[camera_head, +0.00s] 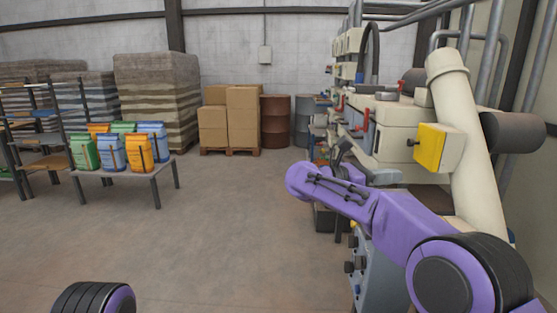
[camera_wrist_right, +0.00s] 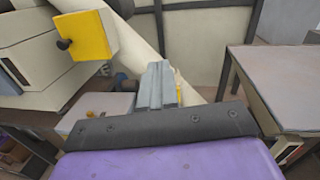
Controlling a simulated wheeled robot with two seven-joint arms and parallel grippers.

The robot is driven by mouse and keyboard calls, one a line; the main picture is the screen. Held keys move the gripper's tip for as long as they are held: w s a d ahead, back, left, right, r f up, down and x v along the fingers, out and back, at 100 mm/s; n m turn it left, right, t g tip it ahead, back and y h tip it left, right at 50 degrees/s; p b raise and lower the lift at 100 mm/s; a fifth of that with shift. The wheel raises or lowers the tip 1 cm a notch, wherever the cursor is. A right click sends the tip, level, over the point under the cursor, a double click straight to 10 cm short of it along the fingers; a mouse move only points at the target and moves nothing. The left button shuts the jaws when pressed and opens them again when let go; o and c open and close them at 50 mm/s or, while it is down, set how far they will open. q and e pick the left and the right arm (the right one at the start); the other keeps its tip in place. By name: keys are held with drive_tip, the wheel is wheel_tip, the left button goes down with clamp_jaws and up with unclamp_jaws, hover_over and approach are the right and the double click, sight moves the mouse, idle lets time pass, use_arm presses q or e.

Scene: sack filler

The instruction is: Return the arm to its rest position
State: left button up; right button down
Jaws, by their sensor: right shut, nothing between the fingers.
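My right arm (camera_head: 390,225) is purple with black joints. In the head view it reaches from the lower right corner toward the middle, beside the sack filler machine (camera_head: 395,135). My right gripper shows clearly in the wrist view (camera_wrist_right: 157,72). Its two grey fingers are together, with nothing between them. They point toward the machine's cream pipe, below and right of the yellow box (camera_wrist_right: 82,36). In the head view the fingers are hard to make out against the machine. Of my left arm only a black and purple part (camera_head: 95,298) shows at the bottom left; its gripper is out of view.
The yellow box with a dark knob also shows in the head view (camera_head: 431,148), on the cream pipe (camera_head: 465,150). A grey-topped table (camera_wrist_right: 280,85) stands at the right in the wrist view. A low table (camera_head: 155,172) with coloured sacks is at left. The middle floor is clear.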

drive_tip(key=w+a+f+n+t+y, duration=0.1)
drive_tip(key=w+f+n+t+y, duration=0.15)
drive_tip(key=f+n+t, duration=0.85)
drive_tip(key=w+a+f+n+t+y, duration=0.2)
drive_tip(key=f+n+t+y, duration=0.3)
drive_tip(key=n, duration=1.1)
drive_tip(key=s+f+n+g+y, duration=0.1)
drive_tip(key=s+f+n+y, duration=0.2)
drive_tip(key=f, duration=0.4)
drive_tip(key=s+d+f+n+g, duration=0.1)
drive_tip(key=s+f+n, duration=0.1)
drive_tip(key=f+n, duration=0.35)
drive_tip(key=s+f+n+g+y, duration=0.1)
drive_tip(key=s+f+n+y, duration=0.15)
drive_tip(key=f, duration=0.55)
drive_tip(key=s+d+f+n+g+y, duration=0.25)
drive_tip(key=s+f+n+g, duration=0.3)
drive_tip(key=s+f, duration=0.85)
drive_tip(key=s+d+f+n+g, duration=0.1)
drive_tip(key=s+d+g, duration=0.1)
drive_tip(key=s, duration=1)
drive_tip(key=s+d+f+g, duration=0.2)
drive_tip(key=s+d+g, duration=0.1)
drive_tip(key=s, duration=1)
drive_tip(key=shift+s+n+g+h, duration=0.15)
drive_tip(key=shift+n+g+h, duration=0.2)
drive_tip(key=shift+g, duration=0.1)
